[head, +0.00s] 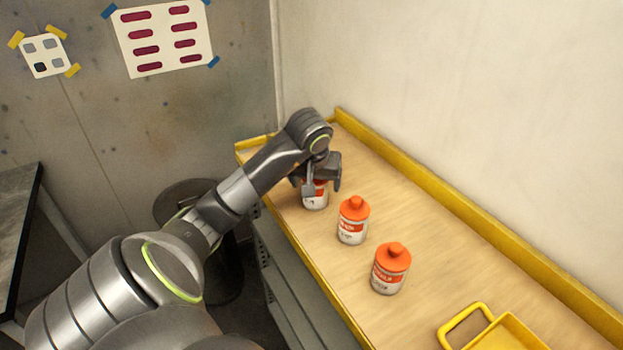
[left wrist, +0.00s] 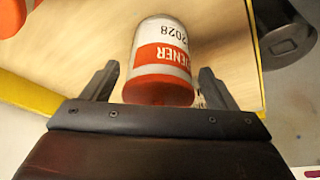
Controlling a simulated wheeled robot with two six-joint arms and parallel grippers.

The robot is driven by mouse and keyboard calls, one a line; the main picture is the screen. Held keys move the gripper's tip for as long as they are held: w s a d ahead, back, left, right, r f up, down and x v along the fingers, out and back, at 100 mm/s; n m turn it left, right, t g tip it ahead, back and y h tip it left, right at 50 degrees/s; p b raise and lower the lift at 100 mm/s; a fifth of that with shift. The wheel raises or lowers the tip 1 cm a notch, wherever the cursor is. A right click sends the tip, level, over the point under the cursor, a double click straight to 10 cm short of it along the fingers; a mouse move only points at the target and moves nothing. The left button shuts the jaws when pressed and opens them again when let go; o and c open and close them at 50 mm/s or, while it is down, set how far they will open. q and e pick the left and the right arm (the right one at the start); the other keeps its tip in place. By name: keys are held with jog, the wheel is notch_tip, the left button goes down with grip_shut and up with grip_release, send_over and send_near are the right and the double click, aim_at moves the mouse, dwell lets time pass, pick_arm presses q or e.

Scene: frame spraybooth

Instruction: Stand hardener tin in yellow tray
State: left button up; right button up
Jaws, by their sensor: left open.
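The hardener tin (head: 315,200), white with an orange band, stands at the far end of the bench, partly hidden by my gripper. In the left wrist view the tin (left wrist: 162,55) shows upside down, with "ENER" and "2028" readable on its label. My left gripper (head: 322,183) is open over the tin, with one finger on each side of it; gaps show beside the tin in the left wrist view. The yellow tray (head: 510,335) is at the bottom right, cut off by the frame, with its looped handle toward the tins. My right gripper is not in view.
Two similar orange-capped containers, a middle one (head: 353,220) and a nearer one (head: 390,268), stand between the tin and the tray. A yellow edge rail (head: 450,195) runs along the wall side of the wooden bench (head: 440,250). A dark round stool (head: 185,200) stands left of it.

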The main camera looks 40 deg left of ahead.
pick_arm(q)
jog(key=shift+s+d+r, duration=0.15)
jog(key=shift+d+r, duration=0.05)
jog(key=shift+d, duration=0.05)
jog(key=shift+c, duration=0.7)
jog(key=shift+a, duration=0.1)
jog(key=c, duration=1)
jog(key=shift+c, duration=0.7)
